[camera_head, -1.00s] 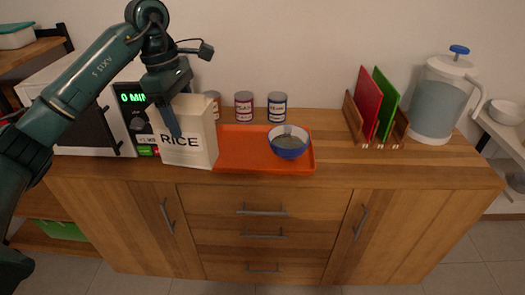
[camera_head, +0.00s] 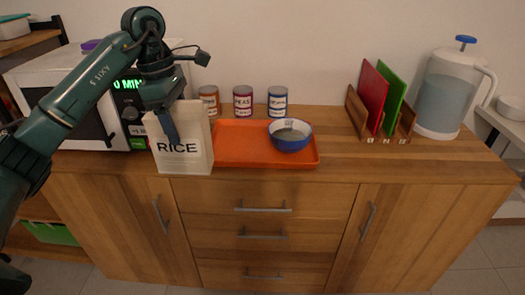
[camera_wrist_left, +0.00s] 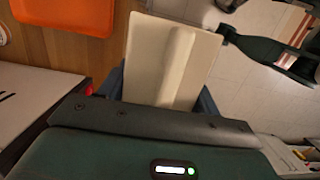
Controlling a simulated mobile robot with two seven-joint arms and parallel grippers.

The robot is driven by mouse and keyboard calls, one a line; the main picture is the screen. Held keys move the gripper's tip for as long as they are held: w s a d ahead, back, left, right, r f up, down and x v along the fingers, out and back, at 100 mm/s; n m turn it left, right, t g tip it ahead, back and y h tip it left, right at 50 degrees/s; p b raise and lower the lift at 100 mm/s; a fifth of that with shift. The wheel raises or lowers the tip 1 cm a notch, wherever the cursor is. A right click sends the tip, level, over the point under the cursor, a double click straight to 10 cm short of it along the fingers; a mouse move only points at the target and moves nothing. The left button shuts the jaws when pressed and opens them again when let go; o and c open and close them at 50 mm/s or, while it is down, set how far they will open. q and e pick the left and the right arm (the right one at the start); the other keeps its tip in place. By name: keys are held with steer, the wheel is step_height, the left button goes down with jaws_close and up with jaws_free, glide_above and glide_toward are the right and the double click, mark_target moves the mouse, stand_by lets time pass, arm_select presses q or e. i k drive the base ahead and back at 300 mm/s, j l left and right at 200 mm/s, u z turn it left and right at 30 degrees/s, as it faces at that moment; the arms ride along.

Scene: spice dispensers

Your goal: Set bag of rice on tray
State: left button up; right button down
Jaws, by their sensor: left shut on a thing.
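The bag of rice (camera_head: 182,158) is a cream, boxy bag marked RICE, upright at the counter's front left. My left gripper (camera_head: 171,128) is shut on its upper part from above. In the left wrist view the bag (camera_wrist_left: 170,58) fills the space between the fingers. The orange tray (camera_head: 235,146) lies flat just right of the bag; its left edge is partly hidden by the bag. The tray also shows in the left wrist view (camera_wrist_left: 75,14). I cannot tell whether the bag's base touches the counter. My right gripper is not in view in the head view.
A blue bowl (camera_head: 290,136) sits on the tray's right part. Several cans, including the peas can (camera_head: 243,101), stand behind the tray. A microwave (camera_head: 65,110) is on the left. A cutting-board rack (camera_head: 372,120) and a water jug (camera_head: 441,95) are on the right.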

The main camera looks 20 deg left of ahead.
mark_target(235, 135)
steer(key=i, duration=1)
